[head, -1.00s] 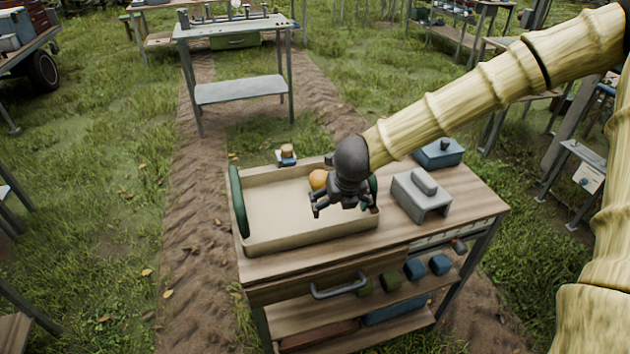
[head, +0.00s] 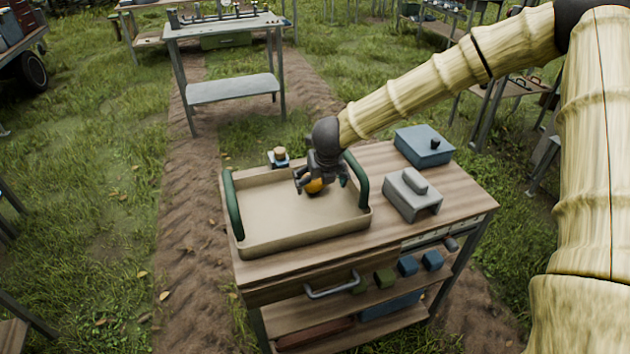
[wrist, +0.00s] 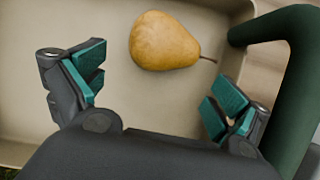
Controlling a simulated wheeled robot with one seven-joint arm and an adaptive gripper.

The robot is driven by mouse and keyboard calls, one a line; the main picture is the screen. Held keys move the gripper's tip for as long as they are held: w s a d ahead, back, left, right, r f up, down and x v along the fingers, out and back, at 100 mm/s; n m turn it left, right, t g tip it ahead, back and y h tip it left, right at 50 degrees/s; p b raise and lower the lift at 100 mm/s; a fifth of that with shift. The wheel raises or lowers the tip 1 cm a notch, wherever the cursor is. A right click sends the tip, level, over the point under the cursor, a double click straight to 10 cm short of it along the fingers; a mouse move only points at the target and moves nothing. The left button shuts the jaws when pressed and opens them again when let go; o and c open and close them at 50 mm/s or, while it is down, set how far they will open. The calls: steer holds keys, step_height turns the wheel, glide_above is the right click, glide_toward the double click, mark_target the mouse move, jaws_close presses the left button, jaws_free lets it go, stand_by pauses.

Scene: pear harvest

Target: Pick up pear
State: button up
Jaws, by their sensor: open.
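The yellow-orange pear (wrist: 165,42) lies in the tan tray (wrist: 120,112), its stem pointing right in the wrist view. In the head view the pear (head: 315,186) shows partly behind my gripper (head: 320,183), near the right back of the tray (head: 262,247). My gripper (wrist: 155,90) is open, with its teal-padded fingers spread wide and nothing between them. In the wrist view the pear sits beyond the fingertips, between their lines. How high the fingers are above the tray floor is hard to tell.
The tray's dark green handle (wrist: 270,28) stands close to my right finger. A grey metal box (head: 412,200) and a blue box (head: 423,147) stand on the wooden bench right of the tray. A small jar (head: 279,157) stands behind the tray. The tray's left part is empty.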

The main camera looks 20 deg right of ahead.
mark_target(317, 181)
steer(key=w, duration=0.3)
steer(key=shift+d+r+p, duration=0.1)
steer(key=shift+p, duration=0.3)
steer(key=shift+w+f, duration=0.15)
steer(key=shift+f, duration=0.55)
steer(key=shift+x, duration=0.85)
steer(key=c, duration=1.2)
